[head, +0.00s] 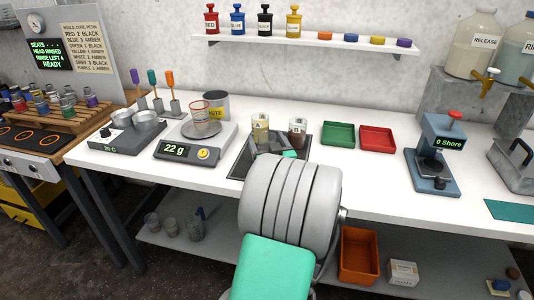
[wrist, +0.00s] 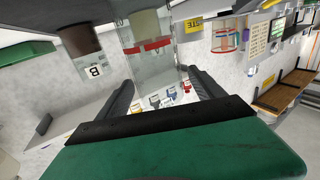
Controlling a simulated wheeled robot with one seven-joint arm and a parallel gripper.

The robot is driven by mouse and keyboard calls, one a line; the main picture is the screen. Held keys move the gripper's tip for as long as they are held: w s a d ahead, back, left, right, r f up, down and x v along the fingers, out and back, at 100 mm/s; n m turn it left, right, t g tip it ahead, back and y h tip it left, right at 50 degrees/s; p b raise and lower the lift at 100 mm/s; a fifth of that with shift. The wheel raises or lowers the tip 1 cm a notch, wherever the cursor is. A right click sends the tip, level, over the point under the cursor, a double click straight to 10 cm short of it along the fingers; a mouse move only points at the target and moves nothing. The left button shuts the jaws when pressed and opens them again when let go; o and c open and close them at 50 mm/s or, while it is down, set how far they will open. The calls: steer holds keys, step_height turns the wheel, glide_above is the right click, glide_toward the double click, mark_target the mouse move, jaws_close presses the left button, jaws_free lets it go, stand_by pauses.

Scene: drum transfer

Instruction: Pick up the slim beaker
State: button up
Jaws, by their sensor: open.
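A clear glass vessel with a red band (wrist: 150,47), which looks like the slim beaker, stands between the two dark fingers of my gripper (wrist: 159,80) in the wrist view. The fingers are open, one on each side; I cannot tell if either touches the glass. The wrist picture is upside down. In the head view my gripper (head: 272,143) is over the dark tray, and my arm hides most of that spot. Beaker B (head: 297,130), with brown contents, is close beside and also shows in the wrist view (wrist: 84,42). Beaker A (head: 260,128) holds olive contents.
The dark tray (head: 237,171) lies on the white bench. A scale (head: 182,153) reading 22 g, with a red-ringed glass (head: 201,122) on it, stands left. Green (head: 338,134) and red (head: 377,139) trays are right. The waste bin (head: 216,103) is behind the scale.

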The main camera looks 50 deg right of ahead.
steer(key=shift+c, duration=0.4)
jaws_close()
stand_by(0.4)
